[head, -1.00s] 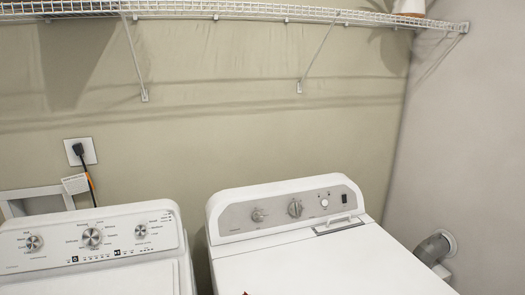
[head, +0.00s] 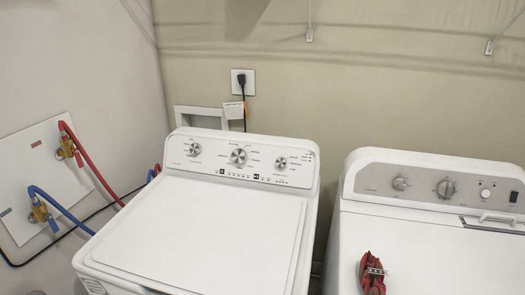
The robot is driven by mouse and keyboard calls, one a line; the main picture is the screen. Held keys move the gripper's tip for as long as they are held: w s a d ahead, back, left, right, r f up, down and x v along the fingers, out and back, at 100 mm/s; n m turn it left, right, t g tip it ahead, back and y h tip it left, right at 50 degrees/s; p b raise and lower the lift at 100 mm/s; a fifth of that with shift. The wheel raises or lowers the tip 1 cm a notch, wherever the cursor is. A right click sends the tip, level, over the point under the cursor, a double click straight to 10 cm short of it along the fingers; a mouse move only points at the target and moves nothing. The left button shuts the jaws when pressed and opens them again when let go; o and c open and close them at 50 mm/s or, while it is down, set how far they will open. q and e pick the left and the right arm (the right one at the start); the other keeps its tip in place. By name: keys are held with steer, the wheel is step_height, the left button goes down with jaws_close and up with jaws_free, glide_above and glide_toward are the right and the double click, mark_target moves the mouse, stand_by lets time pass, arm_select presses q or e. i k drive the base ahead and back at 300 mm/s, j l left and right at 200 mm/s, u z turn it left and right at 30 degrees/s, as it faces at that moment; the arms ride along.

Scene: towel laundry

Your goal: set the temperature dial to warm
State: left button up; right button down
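The white washer (head: 200,235) on the left has a console with three silver knobs: a left knob (head: 193,150), a larger middle knob (head: 238,156) and a right knob (head: 281,162). The white dryer (head: 440,255) on the right has a grey panel with two knobs, one on the left (head: 400,183) and a larger one (head: 446,188). The labels are too small to read, so I cannot tell which knob is the temperature dial or where any is set. Neither of my grippers is clearly in view.
A small red object with metal parts (head: 373,275) is at the dryer top's front left. A narrow gap separates the machines. Red (head: 92,165) and blue (head: 60,209) hoses run from the left wall's valve plate (head: 25,160). The washer lid is clear.

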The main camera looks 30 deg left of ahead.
mark_target(195, 149)
steer(key=u, duration=1.5)
